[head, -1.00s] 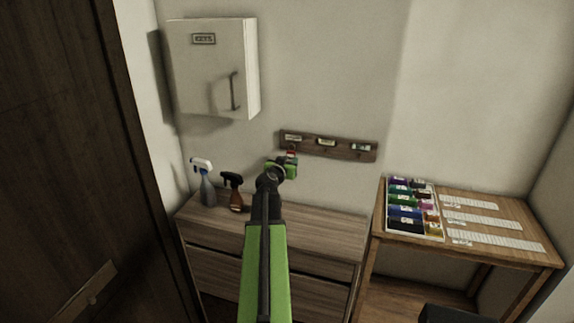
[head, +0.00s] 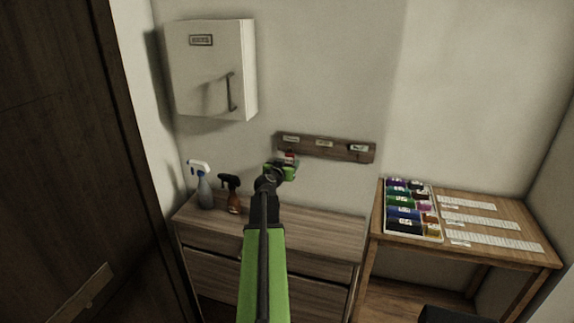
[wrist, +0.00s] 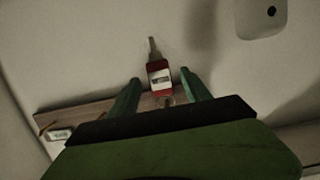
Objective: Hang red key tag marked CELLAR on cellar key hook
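The red key tag (wrist: 160,76) has a pale label, too small to read, and shows between my fingers in the wrist view. A grey key-like piece sticks out from its upper end there. Gaps show between the tag and both green fingers, so my gripper (wrist: 160,82) is open around it. In the head view the tag (head: 289,157) is a small red patch just below the left label of the wooden hook rack (head: 325,148), with my gripper (head: 281,171) just below it. The tag's contact with the hook is too small to tell.
A white key cabinet (head: 212,70) hangs above left. Two spray bottles (head: 204,186) (head: 231,194) stand on the wooden dresser (head: 310,228) under the rack. A desk (head: 480,197) with a tray of coloured items (head: 437,238) stands at right.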

